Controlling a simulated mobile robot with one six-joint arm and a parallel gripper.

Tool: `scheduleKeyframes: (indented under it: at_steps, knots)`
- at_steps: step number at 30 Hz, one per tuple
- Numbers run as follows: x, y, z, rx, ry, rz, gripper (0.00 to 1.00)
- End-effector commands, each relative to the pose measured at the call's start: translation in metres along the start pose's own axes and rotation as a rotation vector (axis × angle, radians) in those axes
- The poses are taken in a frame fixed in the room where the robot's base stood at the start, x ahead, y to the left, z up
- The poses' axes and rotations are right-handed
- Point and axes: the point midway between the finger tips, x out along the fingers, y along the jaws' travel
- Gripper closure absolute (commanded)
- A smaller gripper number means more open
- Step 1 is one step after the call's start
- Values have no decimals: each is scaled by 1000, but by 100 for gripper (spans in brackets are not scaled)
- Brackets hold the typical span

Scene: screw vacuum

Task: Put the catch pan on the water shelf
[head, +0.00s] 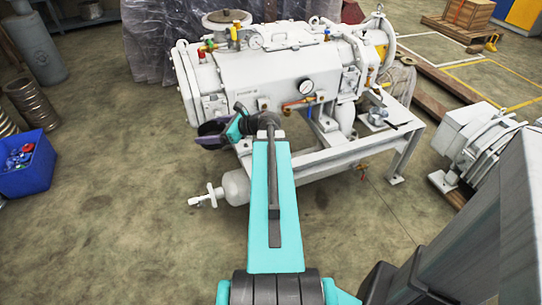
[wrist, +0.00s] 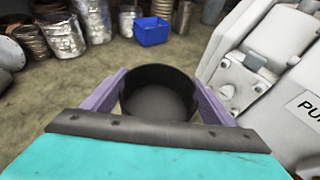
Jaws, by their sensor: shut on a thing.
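The catch pan (wrist: 160,98) is a dark, round, open-topped pan; its inside looks empty in the wrist view. My gripper (wrist: 158,84) is shut on it, with a purple finger on either side of the pan. In the head view the pan (head: 211,127) shows as a small dark shape at the left front of the white vacuum machine, partly hidden by my gripper (head: 217,139). It is held in the air. I cannot tell which surface is the water shelf.
The white vacuum machine (head: 270,80) stands close to my arm on a white frame (head: 345,150). A blue bin (head: 27,165) stands on the floor at left. The floor between is clear.

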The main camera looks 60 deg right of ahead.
Motion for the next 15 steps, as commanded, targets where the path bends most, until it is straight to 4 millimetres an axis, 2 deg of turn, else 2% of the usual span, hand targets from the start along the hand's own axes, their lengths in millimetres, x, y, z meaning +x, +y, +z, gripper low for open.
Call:
scheduleKeyframes:
  at_steps: [1,15]
  knots:
    - [-5,-12,-20,10,0,-25,45]
    - [-76,-92,-138,92,1,-224,45]
